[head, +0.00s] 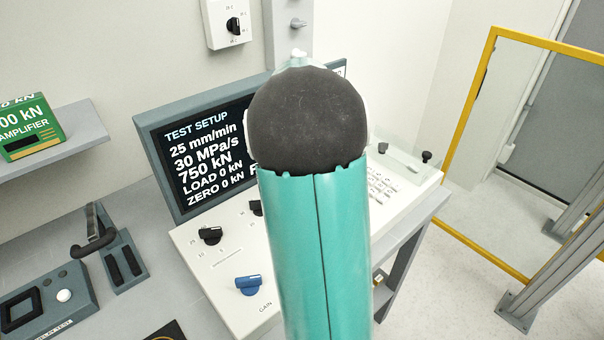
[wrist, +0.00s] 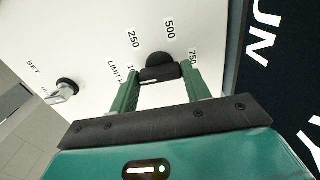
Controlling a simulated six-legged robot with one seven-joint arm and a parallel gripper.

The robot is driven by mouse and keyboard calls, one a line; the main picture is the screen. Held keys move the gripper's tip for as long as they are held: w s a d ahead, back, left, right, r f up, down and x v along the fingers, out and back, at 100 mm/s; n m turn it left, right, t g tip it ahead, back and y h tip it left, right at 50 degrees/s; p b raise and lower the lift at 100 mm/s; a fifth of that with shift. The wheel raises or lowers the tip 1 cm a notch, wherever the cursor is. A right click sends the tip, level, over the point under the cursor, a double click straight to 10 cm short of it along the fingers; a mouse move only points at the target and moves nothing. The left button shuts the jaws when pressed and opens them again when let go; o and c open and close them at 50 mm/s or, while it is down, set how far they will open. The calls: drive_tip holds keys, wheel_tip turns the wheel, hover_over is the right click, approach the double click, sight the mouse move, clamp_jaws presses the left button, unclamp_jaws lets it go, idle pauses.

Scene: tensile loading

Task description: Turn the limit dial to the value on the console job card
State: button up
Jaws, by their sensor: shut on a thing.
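In the wrist view, the black limit dial (wrist: 158,60) sits on the white console panel (wrist: 85,30). Printed marks 250, 500 and 750 stand around it, and a partly hidden LIMIT label is at its left. The two green fingers of my gripper (wrist: 161,80) are shut on the dial's knob, one on each side. Where its pointer aims is not clear. In the head view, my arm hides the gripper and the dial. The console screen (head: 205,150) reads TEST SETUP, 25 mm/min, 30 MPa/s, 750 kN, LOAD 0 kN, ZERO 0 kN.
A small knob (wrist: 64,90) stands left of the dial. The head view shows a black dial (head: 211,236) and a blue GAIN knob (head: 249,284) on the console. A green amplifier box (head: 32,128) is on a shelf; a yellow frame (head: 466,120) stands right.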

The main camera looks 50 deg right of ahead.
drive_tip(key=shift+c, duration=0.2)
drive_tip(key=o, duration=1)
drive_tip(key=shift+r, duration=0.1)
wheel_tip(320, 180, up, 14)
drive_tip(key=shift+f, duration=0.2)
drive_tip(key=s+a+r+n+t, duration=0.15)
drive_tip(key=a+n, duration=0.35)
drive_tip(key=a, duration=0.5)
drive_tip(key=s+a+n+t, duration=0.15)
drive_tip(key=a+n, duration=0.35)
drive_tip(key=a, duration=0.5)
drive_tip(key=s+a+f+n+t, duration=0.1)
drive_tip(key=s+a+f+n, duration=0.1)
drive_tip(key=s+a+n, duration=0.2)
drive_tip(key=s+a+f+n+t, duration=0.1)
drive_tip(key=s+a+n, duration=0.3)
drive_tip(key=a, duration=0.5)
drive_tip(key=shift+a+f+n+t, duration=0.2)
drive_tip(key=shift+f+n+t, duration=0.1)
drive_tip(key=shift+f+n, duration=0.45)
